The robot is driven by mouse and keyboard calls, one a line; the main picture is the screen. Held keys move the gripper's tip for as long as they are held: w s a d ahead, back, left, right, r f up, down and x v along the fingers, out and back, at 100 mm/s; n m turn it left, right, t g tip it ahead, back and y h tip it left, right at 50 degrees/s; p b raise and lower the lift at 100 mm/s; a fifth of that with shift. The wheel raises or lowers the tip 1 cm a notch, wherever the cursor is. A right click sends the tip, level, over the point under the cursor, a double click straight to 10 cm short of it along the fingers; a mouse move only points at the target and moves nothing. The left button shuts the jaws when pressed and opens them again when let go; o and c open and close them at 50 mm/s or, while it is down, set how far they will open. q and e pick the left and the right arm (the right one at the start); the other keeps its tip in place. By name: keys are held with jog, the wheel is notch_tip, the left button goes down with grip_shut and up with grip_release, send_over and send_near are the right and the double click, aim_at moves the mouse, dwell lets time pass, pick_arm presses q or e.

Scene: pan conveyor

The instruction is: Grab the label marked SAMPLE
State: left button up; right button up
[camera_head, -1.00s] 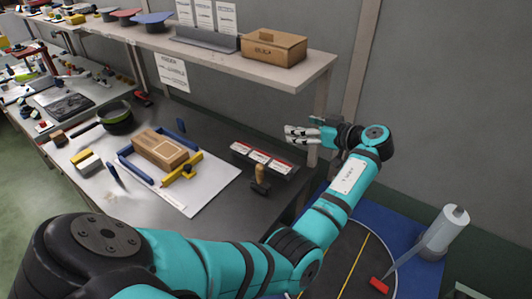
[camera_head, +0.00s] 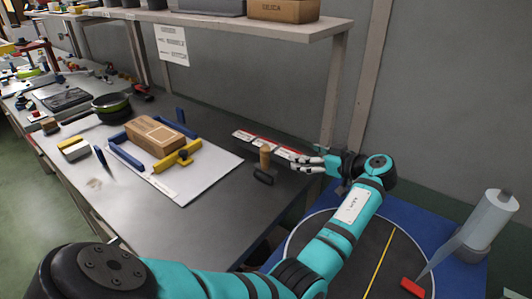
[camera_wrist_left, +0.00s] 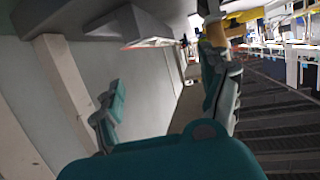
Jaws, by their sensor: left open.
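A row of white labels with red top edges (camera_head: 265,144) lies in a dark holder near the back of the dark table in the head view. Their print is too small to read, so I cannot tell which is marked SAMPLE. My left gripper (camera_head: 304,162) is open at the right end of the row, its fingers pointing left and partly covering the rightmost label. I cannot tell whether it touches. In the left wrist view its two fingers (camera_wrist_left: 168,100) are spread apart with nothing clear between them. My right gripper is not in view.
A wooden-handled stamp (camera_head: 265,160) stands just in front of the labels. A cardboard box (camera_head: 155,136) sits on a white sheet (camera_head: 205,172) between blue and yellow clamp parts. A shelf (camera_head: 250,24) and its post are behind. A stretch-wrap roll (camera_head: 493,215) stands at right.

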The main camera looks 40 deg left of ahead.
pick_arm(q)
send_near(270, 146)
jog(key=x, duration=0.5)
jog(key=shift+r, duration=0.15)
jog(key=x, duration=0.5)
jog(key=shift+a+r, duration=0.1)
jog(key=shift+a, duration=0.05)
jog(key=c, duration=0.8)
